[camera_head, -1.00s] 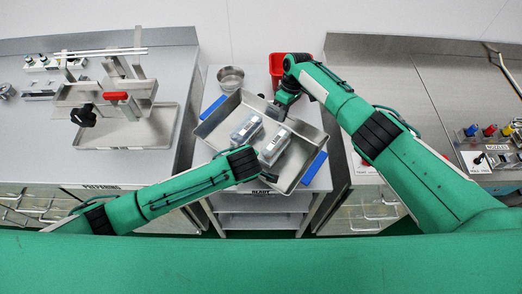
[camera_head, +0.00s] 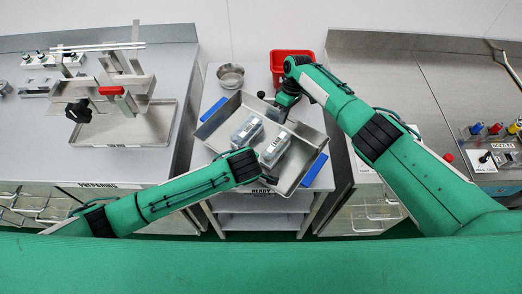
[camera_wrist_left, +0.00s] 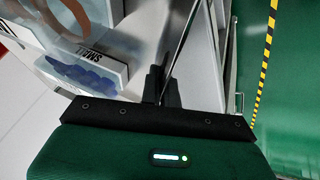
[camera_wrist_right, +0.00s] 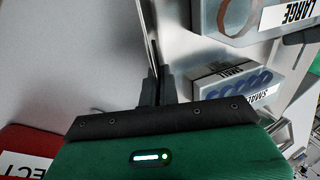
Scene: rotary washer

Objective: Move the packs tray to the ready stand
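The packs tray (camera_head: 311,125), a grey metal tray with raised walls, sits skewed over the ready stand (camera_head: 322,183); whether it touches the top cannot be told. Two clear packs lie in it, one (camera_head: 247,132) left of the other (camera_head: 275,148). The right wrist view shows packs labelled LARGE (camera_wrist_right: 245,22) and SMALL (camera_wrist_right: 235,85). My right gripper (camera_head: 284,108) is at the tray's far wall, its fingers (camera_wrist_right: 155,88) shut on the thin edge. My left gripper (camera_wrist_left: 162,90) is shut on the near wall; in the head view my forearm hides its fingertips.
A metal bowl (camera_head: 230,75) and a red bin (camera_head: 290,63) stand behind the tray. Blue strips (camera_head: 214,109) show beside the tray's left and right sides. The left bench (camera_head: 40,135) holds a metal fixture (camera_head: 133,80). The right bench (camera_head: 385,75) is largely bare.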

